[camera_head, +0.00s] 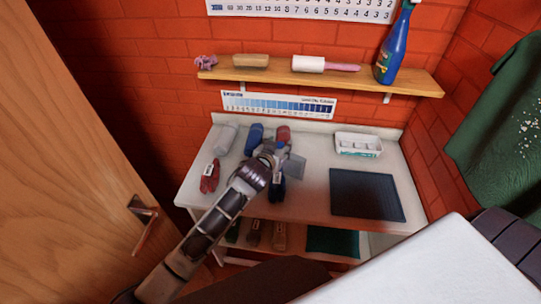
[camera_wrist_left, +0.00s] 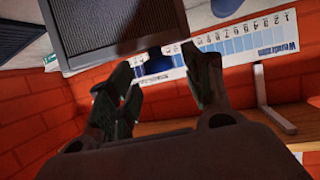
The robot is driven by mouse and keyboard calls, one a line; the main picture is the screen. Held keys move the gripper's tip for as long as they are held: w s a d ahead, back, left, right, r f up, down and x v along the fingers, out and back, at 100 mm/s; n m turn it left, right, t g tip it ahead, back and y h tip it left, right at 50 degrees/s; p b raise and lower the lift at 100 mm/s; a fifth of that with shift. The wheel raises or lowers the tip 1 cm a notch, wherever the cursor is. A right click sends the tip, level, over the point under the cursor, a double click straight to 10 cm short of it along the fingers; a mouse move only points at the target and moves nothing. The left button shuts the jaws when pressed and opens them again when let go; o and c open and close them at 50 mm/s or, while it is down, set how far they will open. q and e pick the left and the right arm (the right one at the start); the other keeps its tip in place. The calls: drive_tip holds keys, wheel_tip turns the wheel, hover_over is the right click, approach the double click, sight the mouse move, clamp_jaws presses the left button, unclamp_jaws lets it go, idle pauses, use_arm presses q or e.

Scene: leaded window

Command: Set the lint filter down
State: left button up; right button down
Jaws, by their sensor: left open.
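The lint filter (camera_head: 295,167) is a flat grey framed panel over the middle of the white table (camera_head: 312,200). My left gripper (camera_head: 273,161) is at its left side. In the left wrist view the filter (camera_wrist_left: 115,22) shows large, as a dark panel with a lighter frame, just beyond the fingertips. My left gripper's two fingers (camera_wrist_left: 167,60) are spread apart there, with the filter's near edge close to the tips. Whether the filter rests on the table or touches a finger cannot be told. My right gripper is not in view.
A dark mat (camera_head: 367,194) lies at the table's right, with a white box (camera_head: 358,145) behind it. Red gloves (camera_head: 210,177), blue (camera_head: 254,137) and red (camera_head: 283,135) items crowd the left and back. A shelf (camera_head: 320,77) hangs above. A wooden door (camera_head: 65,150) stands left.

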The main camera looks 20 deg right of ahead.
use_arm(q)
drive_tip(key=v, duration=1.1)
drive_tip(key=shift+a+r+b, duration=0.2)
drive_tip(key=shift+a+b, duration=0.05)
drive_tip(key=shift+b, duration=0.15)
drive_tip(key=shift+s, duration=0.15)
idle(0.4)
